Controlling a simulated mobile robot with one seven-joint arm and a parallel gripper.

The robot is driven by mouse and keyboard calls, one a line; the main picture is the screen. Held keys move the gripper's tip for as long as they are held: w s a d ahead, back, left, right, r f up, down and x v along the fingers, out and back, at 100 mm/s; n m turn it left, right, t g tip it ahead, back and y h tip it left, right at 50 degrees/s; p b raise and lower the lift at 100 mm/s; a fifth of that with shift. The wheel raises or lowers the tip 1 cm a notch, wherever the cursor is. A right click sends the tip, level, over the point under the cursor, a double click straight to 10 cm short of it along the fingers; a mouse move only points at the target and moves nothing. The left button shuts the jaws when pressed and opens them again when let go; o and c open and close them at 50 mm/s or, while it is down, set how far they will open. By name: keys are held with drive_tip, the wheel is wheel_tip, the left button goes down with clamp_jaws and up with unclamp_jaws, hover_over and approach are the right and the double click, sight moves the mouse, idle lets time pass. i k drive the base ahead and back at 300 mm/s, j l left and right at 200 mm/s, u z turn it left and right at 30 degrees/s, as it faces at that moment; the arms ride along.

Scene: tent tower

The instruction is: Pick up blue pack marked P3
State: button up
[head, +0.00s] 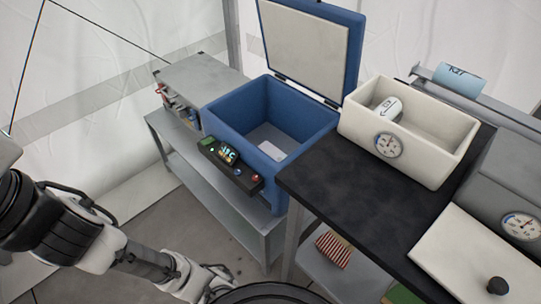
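No pack with a readable P3 mark shows. A pale flat piece (271,151) lies on the floor of the open blue cooler box (234,103); no marking on it is legible. A light blue roll-shaped item (460,79) with dark lettering that I cannot read lies at the back right, behind the cream box. My gripper (222,283) is low at the bottom of the view, in front of the cooler and well apart from it. Its fingertips are small and partly hidden, so its opening is unclear.
The cooler's lid (305,45) stands open. A control panel (230,163) juts from its front. A cream box (415,150) with a dial holds a white item (387,109) on the black table (345,190). A cream lid (475,262) lies at right. A striped bag (334,249) sits below.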

sight(270, 150)
drive_tip(key=i+j, duration=0.45)
drive_tip(key=j, duration=0.15)
drive_tip(key=i+j, duration=0.4)
drive_tip(key=j, duration=0.2)
drive_tip(key=i+j, duration=0.45)
drive_tip(key=j, duration=0.15)
drive_tip(key=i+j+z, duration=0.35)
drive_tip(key=j+z, duration=0.35)
drive_tip(key=z, duration=0.95)
drive_tip(key=i+z, duration=0.25)
